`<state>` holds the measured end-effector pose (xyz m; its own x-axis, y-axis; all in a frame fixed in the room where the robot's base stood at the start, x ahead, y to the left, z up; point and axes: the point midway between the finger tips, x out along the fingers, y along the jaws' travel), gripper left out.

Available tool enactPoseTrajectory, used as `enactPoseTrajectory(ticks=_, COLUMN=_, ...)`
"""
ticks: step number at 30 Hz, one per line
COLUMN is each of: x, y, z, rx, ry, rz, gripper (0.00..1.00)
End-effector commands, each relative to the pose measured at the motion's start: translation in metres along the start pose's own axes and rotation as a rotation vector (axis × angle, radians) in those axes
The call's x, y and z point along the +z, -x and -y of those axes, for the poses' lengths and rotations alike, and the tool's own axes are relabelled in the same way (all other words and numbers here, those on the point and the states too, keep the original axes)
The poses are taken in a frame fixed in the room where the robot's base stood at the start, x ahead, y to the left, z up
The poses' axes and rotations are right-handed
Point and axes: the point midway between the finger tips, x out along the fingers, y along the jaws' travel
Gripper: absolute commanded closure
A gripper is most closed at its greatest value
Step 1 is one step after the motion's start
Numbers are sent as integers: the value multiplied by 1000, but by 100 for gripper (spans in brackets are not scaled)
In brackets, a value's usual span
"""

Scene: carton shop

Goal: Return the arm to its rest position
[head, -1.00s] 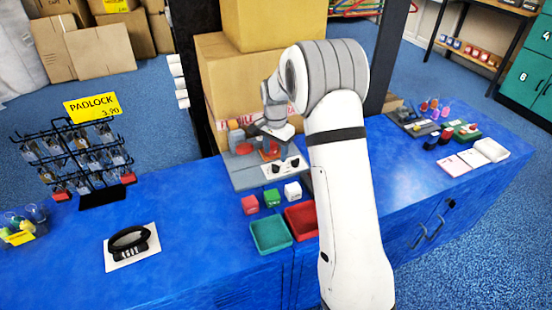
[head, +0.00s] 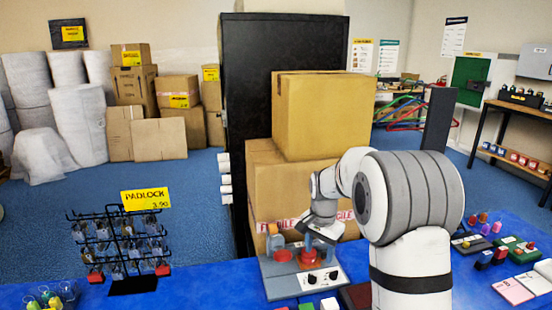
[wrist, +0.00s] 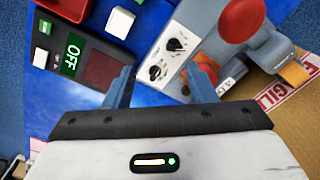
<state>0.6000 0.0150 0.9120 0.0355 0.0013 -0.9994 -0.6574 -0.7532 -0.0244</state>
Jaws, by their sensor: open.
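My arm rises at the right of the head view and bends over the blue counter (head: 215,285). My gripper (wrist: 160,88) is open in the wrist view, its two blue-grey fingers apart with nothing between them. In the head view it hangs over the back of a grey device with a white knob panel (head: 312,282); its fingertips are hard to make out there. The same knob panel (wrist: 172,48) lies just beyond the fingers in the wrist view.
Stacked cartons (head: 322,115) stand close behind the device. A padlock rack (head: 120,240) stands at left. The wrist view shows a box reading OFF (wrist: 74,55), a red knob (wrist: 241,20) and fragile tape (wrist: 285,88). Small cubes (head: 330,304) show at the head view's bottom edge.

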Motion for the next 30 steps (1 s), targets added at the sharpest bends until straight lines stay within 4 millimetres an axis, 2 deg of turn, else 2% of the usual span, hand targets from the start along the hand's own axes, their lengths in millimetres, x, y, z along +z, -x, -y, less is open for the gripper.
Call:
enactPoseTrajectory(ticks=1, x=12, y=24, z=-13, rx=-11, ry=41, rz=-13, gripper=49)
enactPoseTrajectory(ticks=3, x=29, y=45, z=-30, rx=-20, ry=106, rz=-25, gripper=49)
enactPoseTrajectory(ticks=6, x=54, y=72, z=-55, rx=-33, ry=197, rz=-46, gripper=49)
enactPoseTrajectory(ticks=12, x=108, y=109, z=-108, rx=-51, ry=378, rz=-89, gripper=49)
enactPoseTrajectory(ticks=16, x=144, y=123, z=-142, rx=-59, ry=494, rz=-120, gripper=49)
enactPoseTrajectory(ticks=21, x=183, y=128, z=-179, rx=-64, ry=625, rz=-155, gripper=49)
enactPoseTrajectory(ticks=25, x=201, y=126, z=-196, rx=-64, ry=688, rz=-172, gripper=49)
enactPoseTrajectory(ticks=30, x=210, y=123, z=-204, rx=-63, ry=720, rz=-178, gripper=49)
